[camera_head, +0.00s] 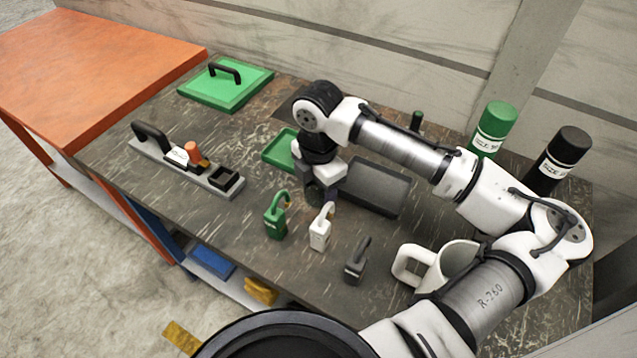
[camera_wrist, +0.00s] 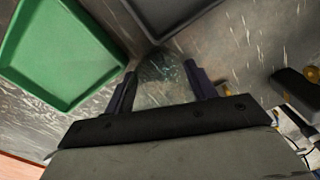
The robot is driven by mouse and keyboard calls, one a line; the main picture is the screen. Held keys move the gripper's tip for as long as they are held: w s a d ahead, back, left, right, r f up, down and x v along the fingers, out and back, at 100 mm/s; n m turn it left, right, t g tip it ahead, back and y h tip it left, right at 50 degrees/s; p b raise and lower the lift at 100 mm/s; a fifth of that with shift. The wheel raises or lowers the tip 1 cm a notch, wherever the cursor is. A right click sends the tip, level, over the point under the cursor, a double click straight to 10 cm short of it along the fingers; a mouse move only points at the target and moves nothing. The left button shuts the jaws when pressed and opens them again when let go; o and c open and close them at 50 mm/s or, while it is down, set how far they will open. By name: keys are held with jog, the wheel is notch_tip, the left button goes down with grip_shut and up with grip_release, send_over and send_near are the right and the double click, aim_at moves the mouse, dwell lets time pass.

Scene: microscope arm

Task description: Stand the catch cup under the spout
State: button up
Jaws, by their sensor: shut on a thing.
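My gripper (camera_wrist: 162,78) points down over the middle of the bench, also seen in the head view (camera_head: 318,188). Its two dark fingers are shut on a clear, glass-like cup (camera_wrist: 165,90), seen only faintly between them. In the head view the cup is mostly hidden by the fingers, and I cannot tell whether it touches the bench. Three small bottle-like pieces with hooked tops stand in front of the gripper: green (camera_head: 275,222), white (camera_head: 320,232) and dark grey (camera_head: 355,265). I cannot tell for sure which part is the spout.
A green tray (camera_wrist: 50,60) and a dark tray (camera_head: 375,187) lie close to my gripper. A white mug (camera_head: 455,262) stands at right. A long grey base with an orange knob (camera_head: 192,150) lies at left. Green (camera_head: 495,127) and black (camera_head: 562,158) canisters stand behind.

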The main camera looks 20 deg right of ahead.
jog(key=shift+f, duration=0.3)
jog(key=o, duration=1.1)
jog(key=shift+c, duration=0.2)
jog(key=shift+r+b, duration=0.1)
jog(key=shift+b, duration=0.3)
